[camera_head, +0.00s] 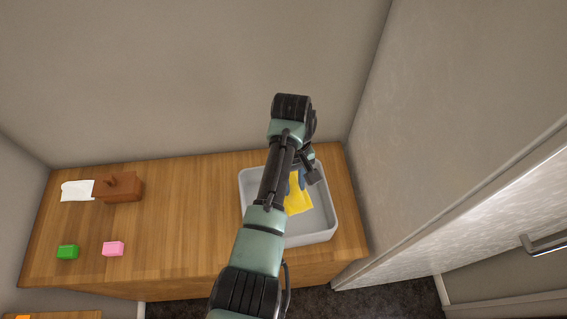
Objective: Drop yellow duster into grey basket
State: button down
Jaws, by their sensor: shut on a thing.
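The yellow duster (299,203) shows inside the outline of the grey basket (325,236), on the right part of the wooden counter. My gripper (302,184) is over the basket and shut on the duster's upper part. My arm crosses the basket's left half and hides part of the duster and the basket floor. I cannot tell whether the duster touches the basket floor.
A brown box (122,188) and a white cloth or paper (77,190) lie at the counter's back left. A green block (68,252) and a pink block (113,248) sit at its front left. The counter's middle (190,215) is clear. Walls stand behind and right.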

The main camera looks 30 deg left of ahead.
jog(key=shift+f, duration=0.35)
jog(key=c, duration=0.5)
grip_release()
jog(key=shift+r, duration=0.15)
jog(key=shift+w+r, duration=0.15)
jog(key=shift+r, duration=0.2)
jog(key=shift+w+a+r+p, duration=0.2)
jog(key=shift+r+p, duration=0.55)
jog(key=shift+r, duration=1.25)
jog(key=shift+w+a+r+p, duration=0.1)
jog(key=shift+a+r+p, duration=0.15)
jog(key=shift+r+p, duration=1.15)
jog(key=shift+w+a+r+p, duration=0.15)
jog(key=shift+a+r, duration=0.05)
jog(key=shift+r, duration=2.35)
